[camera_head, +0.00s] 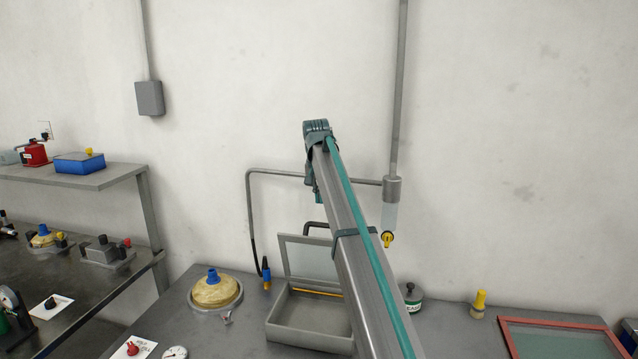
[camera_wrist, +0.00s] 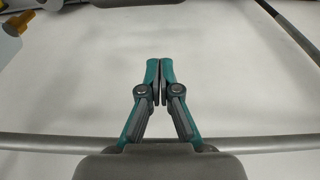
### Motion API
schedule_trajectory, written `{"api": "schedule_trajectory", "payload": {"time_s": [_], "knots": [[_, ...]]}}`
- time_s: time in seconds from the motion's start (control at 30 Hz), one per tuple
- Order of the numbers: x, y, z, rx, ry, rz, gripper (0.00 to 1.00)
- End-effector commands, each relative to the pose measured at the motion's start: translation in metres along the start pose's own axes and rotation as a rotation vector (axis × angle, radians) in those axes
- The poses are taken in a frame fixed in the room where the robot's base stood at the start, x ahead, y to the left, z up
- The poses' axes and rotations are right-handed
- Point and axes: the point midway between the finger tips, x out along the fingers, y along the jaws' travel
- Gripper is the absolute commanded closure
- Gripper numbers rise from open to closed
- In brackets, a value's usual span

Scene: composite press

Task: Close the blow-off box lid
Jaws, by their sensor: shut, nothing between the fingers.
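The blow-off box (camera_head: 310,335) is an open grey box on the bench in the head view. Its lid (camera_head: 308,258) stands raised at the back edge, a framed pale panel with a dark handle (camera_head: 315,226) at its top. My arm crosses in front and hides the right side of the box and lid. My gripper (camera_wrist: 160,82) shows in the wrist view with its teal fingers together and empty, in front of the pale wall. In the head view the arm's end is high above the lid, and the fingertips cannot be made out clearly.
A grey pipe (camera_head: 280,172) runs along the wall behind the lid, with a yellow-tipped valve (camera_head: 388,239) to the right. A yellow round part with a blue knob (camera_head: 215,291) sits left of the box.

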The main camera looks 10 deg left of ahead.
Motion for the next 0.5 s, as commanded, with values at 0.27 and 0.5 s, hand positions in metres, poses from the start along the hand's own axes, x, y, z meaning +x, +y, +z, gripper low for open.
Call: {"api": "schedule_trajectory", "payload": {"time_s": [0.27,0.5], "knots": [[0.034,0.001,0.02,-0.001,0.001,-0.001,1.0],[0.04,0.0,0.037,-0.001,0.001,0.0,1.0]]}}
